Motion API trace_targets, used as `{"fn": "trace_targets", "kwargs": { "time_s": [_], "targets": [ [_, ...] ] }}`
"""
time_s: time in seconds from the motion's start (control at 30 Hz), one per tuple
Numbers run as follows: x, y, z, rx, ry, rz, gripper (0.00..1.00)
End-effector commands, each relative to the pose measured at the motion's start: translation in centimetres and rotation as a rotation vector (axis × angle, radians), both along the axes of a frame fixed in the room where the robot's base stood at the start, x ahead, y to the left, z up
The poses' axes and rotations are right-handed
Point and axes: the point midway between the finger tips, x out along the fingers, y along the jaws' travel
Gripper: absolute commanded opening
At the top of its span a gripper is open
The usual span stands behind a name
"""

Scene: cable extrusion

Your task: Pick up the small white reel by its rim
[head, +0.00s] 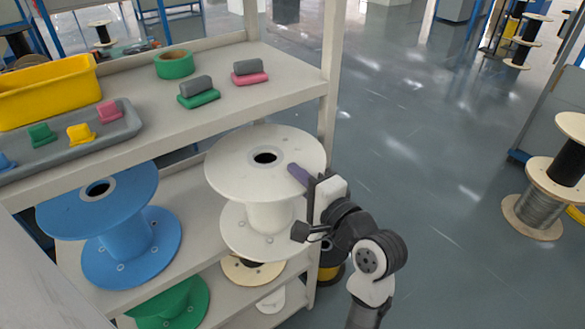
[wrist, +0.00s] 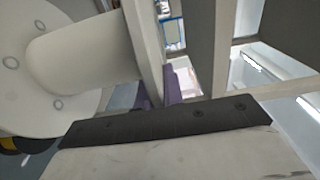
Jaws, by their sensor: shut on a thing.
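The white reel (head: 228,157) is upright at the right end of the middle shelf, its top flange near the upper shelf's front edge. I cannot tell whether its lower flange touches the shelf. My gripper (head: 298,175) is at the right side of the top flange, its purple fingers shut on the rim. In the wrist view the white reel (wrist: 80,58) fills the left, and its rim passes between the purple fingers of my gripper (wrist: 160,93). The far finger is mostly hidden in the head view.
A blue reel (head: 128,238) stands to the left on the middle shelf (head: 192,232). A green reel (head: 180,305) and other reels sit below. The upper shelf (head: 215,110) holds a yellow bin (head: 45,92), a grey tray and small blocks. A shelf post (head: 330,75) stands close behind my gripper. Open floor lies right.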

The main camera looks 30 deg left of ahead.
Motion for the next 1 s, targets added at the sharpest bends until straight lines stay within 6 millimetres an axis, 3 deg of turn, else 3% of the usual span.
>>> {"fn": "trace_targets", "kwargs": {
  "time_s": [0.5, 1.0],
  "targets": [
    [-0.9, -2.0, 0.5, 0.004, 0.001, -0.001, 0.00],
    [-1.1, -2.3, 0.2, 0.005, -0.003, -0.002, 0.00]
  ]
}}
